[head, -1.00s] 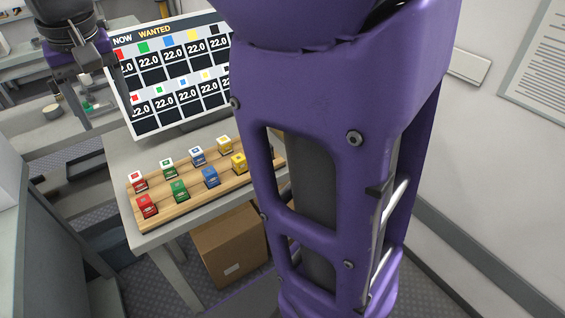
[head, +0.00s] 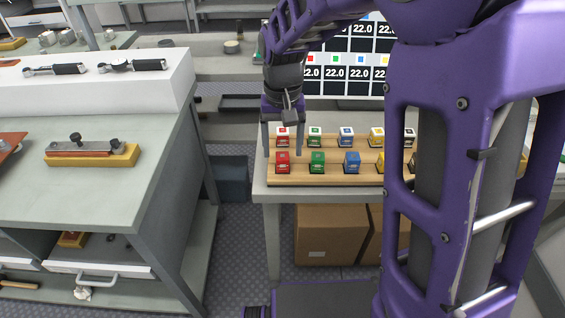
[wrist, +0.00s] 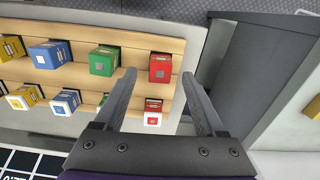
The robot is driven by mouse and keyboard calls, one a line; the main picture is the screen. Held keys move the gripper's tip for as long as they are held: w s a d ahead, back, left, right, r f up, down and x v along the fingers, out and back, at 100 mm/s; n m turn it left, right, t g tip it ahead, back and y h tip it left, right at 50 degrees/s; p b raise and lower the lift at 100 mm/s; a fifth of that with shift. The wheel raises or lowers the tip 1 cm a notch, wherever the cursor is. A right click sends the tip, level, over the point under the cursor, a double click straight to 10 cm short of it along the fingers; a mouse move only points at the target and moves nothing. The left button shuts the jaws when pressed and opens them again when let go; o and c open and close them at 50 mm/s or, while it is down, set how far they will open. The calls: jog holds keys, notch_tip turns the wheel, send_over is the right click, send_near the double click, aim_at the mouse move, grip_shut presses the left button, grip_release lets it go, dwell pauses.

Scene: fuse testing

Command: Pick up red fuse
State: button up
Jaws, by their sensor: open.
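The solid red fuse (head: 282,163) is a block at the left end of the front row on a wooden rack (head: 330,180). It also shows in the wrist view (wrist: 160,68). A red fuse with a white top (head: 283,137) stands behind it in the back row, and shows in the wrist view (wrist: 153,112). My gripper (head: 282,154) is open and empty, pointing down over the rack's left end. In the wrist view its fingers (wrist: 158,75) reach to either side of the solid red fuse. Whether the tips are level with it, I cannot tell.
A green fuse (head: 317,162) is the close neighbour on the right, then blue (head: 352,162) and yellow ones. A screen (head: 350,75) stands behind the rack. A grey workbench (head: 100,190) is on the left, with a gap between it and the rack's table.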

aim_at(282, 155)
notch_tip(282, 155, down, 4)
jog(key=shift+r+b, duration=0.1)
jog(key=shift+b, duration=0.2)
jog(key=shift+w, duration=0.1)
grip_shut()
